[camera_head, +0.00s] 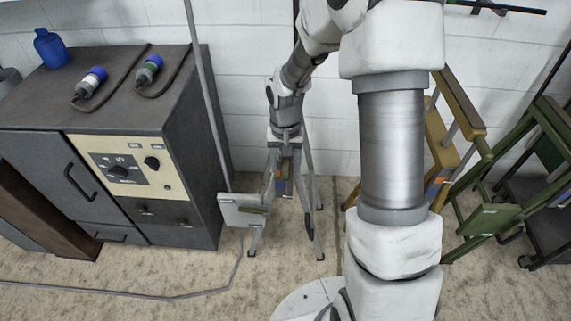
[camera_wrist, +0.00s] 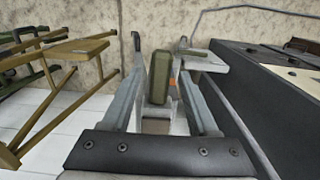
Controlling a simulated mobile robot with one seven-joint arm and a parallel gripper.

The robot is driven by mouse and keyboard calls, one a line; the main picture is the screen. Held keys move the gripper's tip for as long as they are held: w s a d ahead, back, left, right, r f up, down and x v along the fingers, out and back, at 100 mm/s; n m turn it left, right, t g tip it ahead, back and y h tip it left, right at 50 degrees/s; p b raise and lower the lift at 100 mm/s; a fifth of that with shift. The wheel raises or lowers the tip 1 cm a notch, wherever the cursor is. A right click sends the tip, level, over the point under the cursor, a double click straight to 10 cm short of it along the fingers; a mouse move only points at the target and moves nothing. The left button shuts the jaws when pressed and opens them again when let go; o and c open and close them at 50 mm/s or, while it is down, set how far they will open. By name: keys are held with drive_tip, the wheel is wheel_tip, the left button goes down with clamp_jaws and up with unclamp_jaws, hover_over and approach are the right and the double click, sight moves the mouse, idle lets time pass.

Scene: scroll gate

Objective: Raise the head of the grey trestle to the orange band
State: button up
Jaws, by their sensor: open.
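The grey trestle (camera_head: 318,238) stands on the floor by the white wall, partly hidden behind my arm. A small orange mark (camera_head: 283,187) shows low between its legs, and orange also shows in the wrist view (camera_wrist: 172,83). My gripper (camera_head: 286,140) is open, pointing down at the trestle's top. Its fingertips are hard to make out, and I cannot tell whether they touch the head. In the wrist view an olive-green upright piece (camera_wrist: 160,78) stands between two grey slanting members. A black bar with screws (camera_wrist: 160,153) crosses the bottom; I cannot tell whose part it is.
A dark cabinet (camera_head: 190,150) with a dial panel stands close on the left, with plugs and a blue bottle (camera_head: 53,48) on top. A grey plate (camera_head: 243,210) juts beside the trestle. Yellow (camera_head: 458,97) and green (camera_head: 487,219) trestles stand right. A cable (camera_head: 150,297) crosses the floor.

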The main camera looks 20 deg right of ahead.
clamp_jaws()
idle(1.3)
